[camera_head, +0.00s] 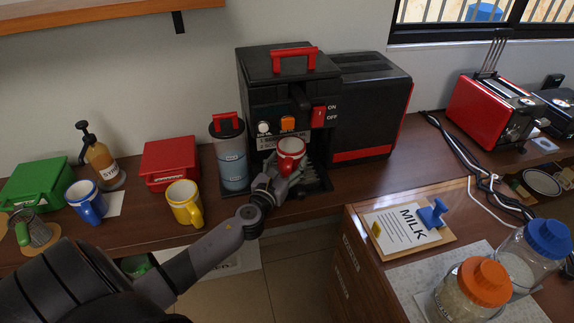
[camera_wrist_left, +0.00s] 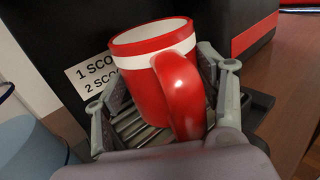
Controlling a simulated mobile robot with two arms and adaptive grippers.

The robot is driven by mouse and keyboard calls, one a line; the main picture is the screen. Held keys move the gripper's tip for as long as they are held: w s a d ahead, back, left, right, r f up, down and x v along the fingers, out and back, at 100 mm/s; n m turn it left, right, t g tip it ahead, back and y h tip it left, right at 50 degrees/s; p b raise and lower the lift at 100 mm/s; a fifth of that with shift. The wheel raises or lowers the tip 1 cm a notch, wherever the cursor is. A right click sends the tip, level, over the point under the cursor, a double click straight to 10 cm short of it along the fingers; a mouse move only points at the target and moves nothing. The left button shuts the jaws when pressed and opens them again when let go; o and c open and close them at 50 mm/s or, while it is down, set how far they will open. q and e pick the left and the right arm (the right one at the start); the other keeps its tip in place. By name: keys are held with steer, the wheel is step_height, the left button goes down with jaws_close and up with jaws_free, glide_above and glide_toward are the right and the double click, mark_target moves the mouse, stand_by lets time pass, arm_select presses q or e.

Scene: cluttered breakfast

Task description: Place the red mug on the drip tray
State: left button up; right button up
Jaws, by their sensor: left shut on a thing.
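The red mug (camera_head: 290,152) with a white band is at the front of the black coffee machine (camera_head: 262,87). My left gripper (camera_head: 279,180) is shut on the mug. In the left wrist view the mug (camera_wrist_left: 158,90) sits slightly tilted between the gripper fingers (camera_wrist_left: 165,100), its handle facing the camera. The slatted drip tray (camera_head: 316,182) is below and around the mug; its slats (camera_wrist_left: 135,127) show in the left wrist view. Whether the mug's base touches the tray is hidden. My right gripper is not in view.
A yellow mug (camera_head: 185,203) and a blue mug (camera_head: 86,201) stand further left. A milk clipboard (camera_head: 403,228) and jars (camera_head: 474,291) are on the right counter.

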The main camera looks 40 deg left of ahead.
arm_select(q)
steer(key=shift+r, duration=0.1)
steer(key=o, duration=0.9)
steer(key=shift+f, duration=0.2)
steer(key=o, duration=0.5)
steer(key=shift+c, duration=0.2)
